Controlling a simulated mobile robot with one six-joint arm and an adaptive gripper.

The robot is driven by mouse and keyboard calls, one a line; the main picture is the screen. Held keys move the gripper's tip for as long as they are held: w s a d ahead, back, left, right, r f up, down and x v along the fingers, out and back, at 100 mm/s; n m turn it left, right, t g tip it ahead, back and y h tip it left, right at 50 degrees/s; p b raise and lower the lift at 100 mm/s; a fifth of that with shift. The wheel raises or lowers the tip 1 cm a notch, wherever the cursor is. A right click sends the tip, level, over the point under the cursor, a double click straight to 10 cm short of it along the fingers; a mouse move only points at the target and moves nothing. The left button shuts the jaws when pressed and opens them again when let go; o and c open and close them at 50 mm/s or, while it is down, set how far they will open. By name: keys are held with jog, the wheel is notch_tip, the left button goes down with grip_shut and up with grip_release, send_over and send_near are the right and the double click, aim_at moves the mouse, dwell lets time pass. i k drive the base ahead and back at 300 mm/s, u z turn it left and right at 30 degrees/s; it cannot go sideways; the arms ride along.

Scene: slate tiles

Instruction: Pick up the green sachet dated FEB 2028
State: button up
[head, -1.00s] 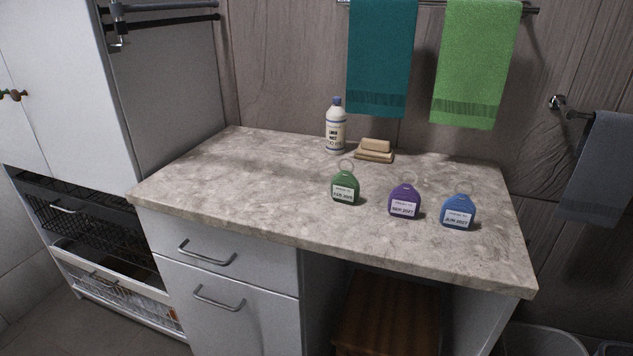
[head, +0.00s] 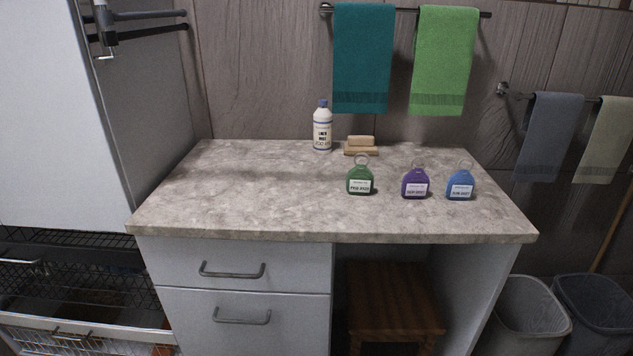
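The green sachet (head: 360,180) stands upright on the stone-patterned countertop (head: 250,205), right of the middle. It has a rounded shape, a ring on top and a white label. The label's print is too small to read surely now; in the earlier view it looks like FEB 2028. A purple sachet (head: 415,184) and a blue sachet (head: 460,185) of the same shape stand to its right, apart from it. Their labels seem to read SEP 2027 and JUN 2027 in the earlier view. My gripper is not in view.
A white bottle (head: 322,130) and a soap block on a wooden dish (head: 360,147) stand behind the sachets. The counter's left half is clear. A wooden stool (head: 392,300) sits in the opening below. A tall white cabinet (head: 45,120) flanks the left; bins (head: 525,315) stand at right.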

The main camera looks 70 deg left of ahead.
aim_at(359, 179)
jog(key=u, duration=0.05)
jog(key=k, duration=1)
jog(key=u, duration=2.15)
jog(key=i, duration=0.55)
jog(key=u, duration=0.15)
